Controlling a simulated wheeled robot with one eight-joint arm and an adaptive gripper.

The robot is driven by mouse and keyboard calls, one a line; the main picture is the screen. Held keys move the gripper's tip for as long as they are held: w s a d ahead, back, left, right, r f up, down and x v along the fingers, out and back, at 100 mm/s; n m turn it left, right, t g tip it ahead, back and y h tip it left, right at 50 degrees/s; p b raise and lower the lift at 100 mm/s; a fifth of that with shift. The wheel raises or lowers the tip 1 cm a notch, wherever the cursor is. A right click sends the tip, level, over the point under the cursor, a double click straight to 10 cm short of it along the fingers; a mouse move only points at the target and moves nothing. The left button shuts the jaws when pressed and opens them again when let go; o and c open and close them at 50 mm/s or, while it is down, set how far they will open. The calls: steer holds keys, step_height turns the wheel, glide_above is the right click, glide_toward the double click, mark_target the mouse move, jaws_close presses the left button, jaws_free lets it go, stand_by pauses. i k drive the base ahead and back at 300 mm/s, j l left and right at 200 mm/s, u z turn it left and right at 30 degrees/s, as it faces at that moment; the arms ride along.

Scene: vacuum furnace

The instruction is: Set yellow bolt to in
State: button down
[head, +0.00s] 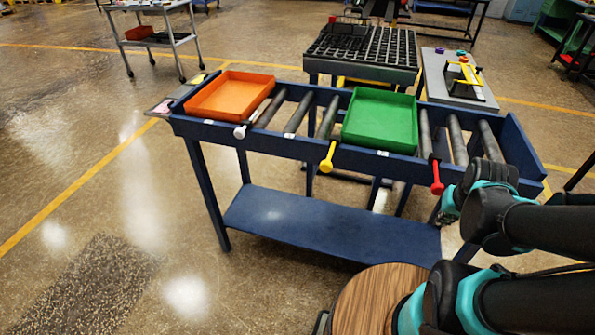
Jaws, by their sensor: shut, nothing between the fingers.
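The yellow bolt (328,157) is at the front rail of the blue roller table (255,140), just left of the green tray. Its round yellow knob hangs out in front of the rail, and its shaft runs up to the rail's top edge. How far it reaches inside cannot be told. My dark and teal arm is at the right and lower right, well apart from the yellow bolt. No gripper fingers can be made out.
A white bolt (240,131) and a red bolt (437,177) are on the same rail. An orange tray (228,96) and a green tray (380,120) sit on the rollers. A round wooden top (375,300) is in front. Open floor lies to the left.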

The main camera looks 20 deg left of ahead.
mark_target(326, 165)
steer(key=l+u, duration=0.1)
steer(key=u, duration=1.65)
steer(key=k+l+u, duration=0.2)
steer(key=u, duration=0.15)
steer(key=k+l+u, duration=0.15)
steer(key=u, duration=0.2)
steer(key=k+l+u, duration=0.1)
steer(key=k+u, duration=0.4)
steer(key=k, duration=0.55)
